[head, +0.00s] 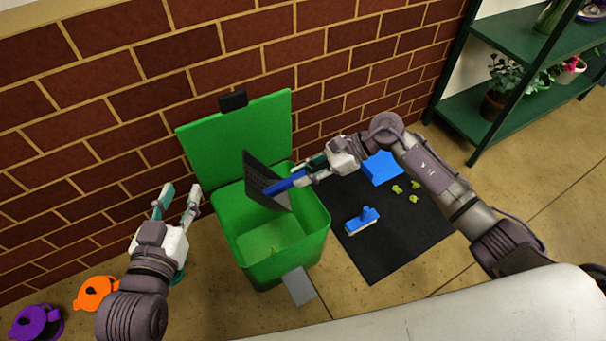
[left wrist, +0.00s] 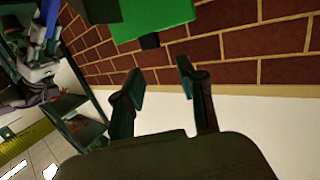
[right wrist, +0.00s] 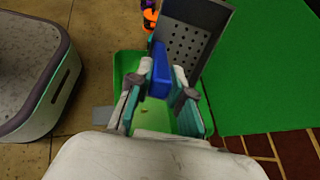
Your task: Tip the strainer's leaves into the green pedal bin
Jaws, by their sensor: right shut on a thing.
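The strainer (head: 262,180) is a dark perforated pan with a blue handle. My right gripper (head: 306,174) is shut on the handle and holds the pan steeply tilted over the open green pedal bin (head: 287,270). The right wrist view shows the perforated strainer (right wrist: 187,45) with no leaves visible on the side facing that camera. A small yellow-green bit (right wrist: 144,111) shows inside the bin there. The bin's lid (head: 238,135) stands raised against the wall. My left gripper (head: 179,197) is open and empty, left of the bin.
A black mat (head: 385,245) right of the bin holds a blue dustpan-like piece (head: 381,167), a blue brush (head: 362,220) and several small green bits (head: 397,189). Orange (head: 95,293) and purple (head: 36,322) pots stand lower left. A green plant shelf (head: 470,115) stands right.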

